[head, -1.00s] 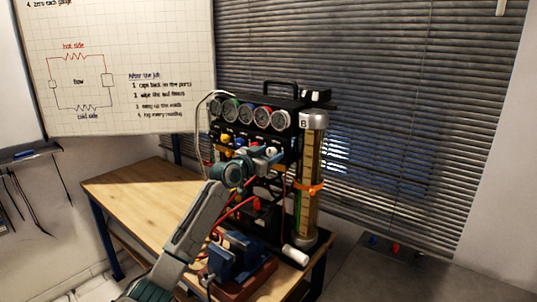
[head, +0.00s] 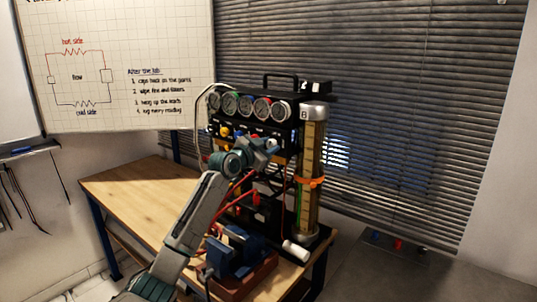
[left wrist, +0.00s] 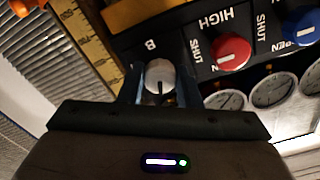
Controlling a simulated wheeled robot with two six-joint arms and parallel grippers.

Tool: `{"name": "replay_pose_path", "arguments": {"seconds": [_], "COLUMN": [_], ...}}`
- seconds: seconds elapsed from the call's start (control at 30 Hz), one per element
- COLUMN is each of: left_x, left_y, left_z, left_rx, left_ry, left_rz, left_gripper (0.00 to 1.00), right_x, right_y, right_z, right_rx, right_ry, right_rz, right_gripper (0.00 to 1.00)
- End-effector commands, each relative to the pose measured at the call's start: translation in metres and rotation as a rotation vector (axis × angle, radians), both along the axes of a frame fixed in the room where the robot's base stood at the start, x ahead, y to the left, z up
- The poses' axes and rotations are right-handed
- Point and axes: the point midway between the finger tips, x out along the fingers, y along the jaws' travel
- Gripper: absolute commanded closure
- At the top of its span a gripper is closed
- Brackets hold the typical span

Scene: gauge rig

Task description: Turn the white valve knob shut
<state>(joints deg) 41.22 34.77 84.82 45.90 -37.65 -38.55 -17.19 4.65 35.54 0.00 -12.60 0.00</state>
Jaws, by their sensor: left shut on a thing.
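The white valve knob (left wrist: 159,76) sits on the black valve panel of the gauge rig (head: 299,142). In the left wrist view it is between my left gripper's two fingers (left wrist: 160,88), which are shut on it. A dark mark on the knob's face points toward the bottom of that picture. A SHUT label (left wrist: 196,50) is printed on the panel to the right of the knob. In the head view my left gripper (head: 271,147) is at the valve row below the gauges and hides the white knob. My right gripper is not in view.
A red knob (left wrist: 230,52) and a blue knob (left wrist: 302,28) are on the same panel, right of the white one. Gauges (head: 262,108) line the rig's top. A tall column (head: 312,165) stands at its right. A blue vise (head: 240,252) is in front. The bench's left part (head: 140,180) is clear.

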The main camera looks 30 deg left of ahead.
Motion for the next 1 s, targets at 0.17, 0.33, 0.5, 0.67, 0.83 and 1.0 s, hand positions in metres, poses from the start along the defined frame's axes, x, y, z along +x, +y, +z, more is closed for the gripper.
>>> {"name": "replay_pose_path", "arguments": {"seconds": [0.17, 0.33, 0.5, 0.67, 0.83, 1.0], "left_x": [0.000, 0.000, 0.000, 0.000, 0.000, 0.000], "left_y": [0.000, 0.000, 0.000, 0.000, 0.000, 0.000], "left_z": [-0.004, -0.003, -0.003, -0.002, -0.002, -0.001], "left_rx": [0.169, 0.330, 0.491, 0.642, 0.802, 0.950], "left_ry": [-0.015, -0.027, -0.037, -0.050, -0.062, -0.073], "left_rz": [0.000, 0.000, 0.000, 0.000, -0.001, -0.001], "left_gripper": [0.92, 0.92, 0.92, 0.92, 0.92, 0.92], "right_x": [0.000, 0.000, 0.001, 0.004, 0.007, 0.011], "right_y": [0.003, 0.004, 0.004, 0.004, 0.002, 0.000], "right_z": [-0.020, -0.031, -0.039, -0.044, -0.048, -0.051], "right_rx": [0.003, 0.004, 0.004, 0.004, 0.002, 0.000], "right_ry": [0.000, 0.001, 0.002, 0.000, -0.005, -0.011], "right_rz": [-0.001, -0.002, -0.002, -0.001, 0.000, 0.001], "right_gripper": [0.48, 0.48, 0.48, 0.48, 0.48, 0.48]}}
